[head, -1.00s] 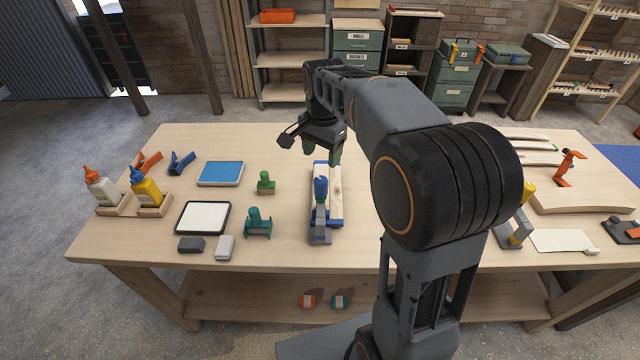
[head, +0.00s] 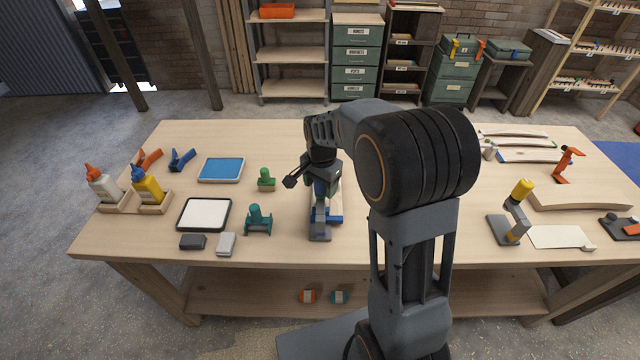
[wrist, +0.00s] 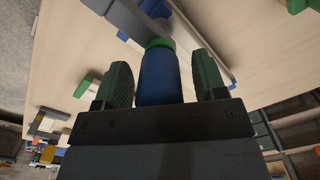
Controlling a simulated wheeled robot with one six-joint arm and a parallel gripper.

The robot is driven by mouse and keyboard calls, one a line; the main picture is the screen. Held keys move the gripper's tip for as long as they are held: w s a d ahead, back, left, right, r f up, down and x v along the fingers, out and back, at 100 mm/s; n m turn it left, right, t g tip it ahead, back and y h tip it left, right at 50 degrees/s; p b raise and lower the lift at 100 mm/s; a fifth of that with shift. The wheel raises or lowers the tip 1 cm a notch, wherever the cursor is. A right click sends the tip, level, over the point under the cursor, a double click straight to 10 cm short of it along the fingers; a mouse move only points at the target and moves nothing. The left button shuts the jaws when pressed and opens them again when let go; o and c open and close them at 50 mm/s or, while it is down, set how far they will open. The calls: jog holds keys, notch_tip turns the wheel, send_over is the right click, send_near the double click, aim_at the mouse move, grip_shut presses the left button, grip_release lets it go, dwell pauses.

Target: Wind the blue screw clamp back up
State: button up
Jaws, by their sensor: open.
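The blue screw clamp (head: 320,231) stands on the bench over wooden strips and blue pieces. My gripper (head: 322,184) is lowered over it and hides most of its upper part in the head view. In the wrist view, the blue handle (wrist: 160,78), with a green ring at its far end, lies between the two green fingers. Both fingers (wrist: 164,80) stand apart, with a visible gap on each side of the handle. My gripper is open and holds nothing. How far the clamp's screw is wound is hidden.
A teal clamp-like tool (head: 258,219) and a green one (head: 266,179) stand to the left. A yellow-handled clamp (head: 515,211) stands to the right. Glue bottles (head: 147,186) and trays are farther left. The bench (head: 290,145) is clear behind my gripper.

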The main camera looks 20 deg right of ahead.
jog(key=c, duration=0.9)
jog(key=shift+c, duration=0.2)
